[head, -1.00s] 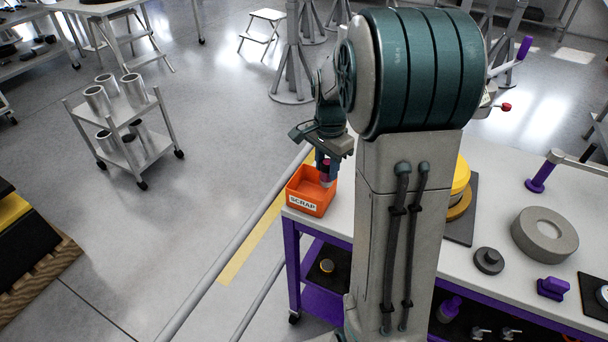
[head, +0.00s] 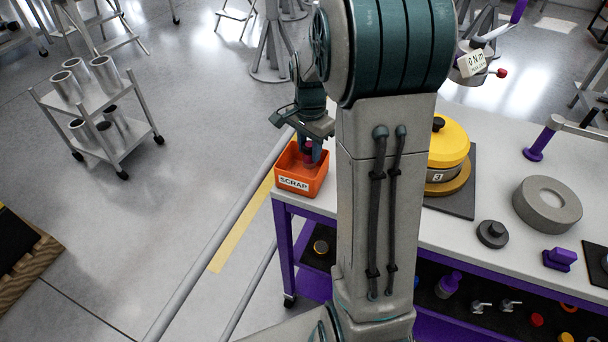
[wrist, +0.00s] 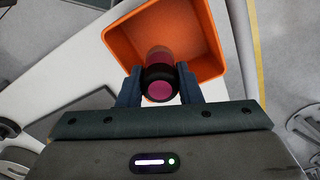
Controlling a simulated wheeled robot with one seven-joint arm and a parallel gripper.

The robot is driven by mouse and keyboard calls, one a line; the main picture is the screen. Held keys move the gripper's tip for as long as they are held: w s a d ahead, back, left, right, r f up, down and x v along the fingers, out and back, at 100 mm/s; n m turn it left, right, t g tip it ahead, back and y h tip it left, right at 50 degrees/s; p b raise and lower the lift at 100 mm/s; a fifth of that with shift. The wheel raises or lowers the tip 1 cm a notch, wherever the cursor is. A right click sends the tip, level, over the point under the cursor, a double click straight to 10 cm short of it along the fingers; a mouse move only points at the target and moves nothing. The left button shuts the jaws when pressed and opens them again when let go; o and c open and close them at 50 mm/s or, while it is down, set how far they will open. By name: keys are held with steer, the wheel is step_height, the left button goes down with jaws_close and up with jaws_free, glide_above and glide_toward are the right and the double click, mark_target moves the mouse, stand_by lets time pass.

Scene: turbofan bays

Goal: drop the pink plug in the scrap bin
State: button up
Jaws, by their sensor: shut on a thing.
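The pink plug (wrist: 160,88) is between the two fingers of my gripper (wrist: 158,87), which is shut on it. It has a dark band and a pink end facing the wrist camera. The orange scrap bin (wrist: 118,40) lies beyond the plug in the wrist view, and the plug overlaps its open inside. In the head view the bin (head: 292,184), labelled SCRAP, stands at the left corner of the bench. My gripper (head: 310,155) points down over the bin there, with the plug only partly visible at its tips.
The white bench (head: 470,225) carries a yellow-topped unit (head: 449,143), a grey ring (head: 547,204), a dark knob (head: 492,234) and a purple block (head: 559,258). A grey rail (head: 215,245) runs left of the bench. A trolley with metal cylinders (head: 100,130) stands on the floor at left.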

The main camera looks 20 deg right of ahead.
steer(key=o, duration=1.1)
step_height(320, 180, up, 14)
steer(key=s+a+f+n+t, duration=0.1)
steer(key=s+a+f+n, duration=0.1)
steer(key=s, duration=0.4)
steer(key=s+a+f+n+t, duration=0.1)
steer(key=s+a+f+n, duration=0.1)
steer(key=s+a+n, duration=0.2)
steer(key=s+a+f+n+t, duration=0.1)
steer(key=s+a+f+n, duration=0.1)
steer(key=s+n, duration=0.5)
steer(key=shift+s+a+f+n, duration=0.3)
steer(key=shift+s+a, duration=0.6)
steer(key=shift+s, duration=0.15)
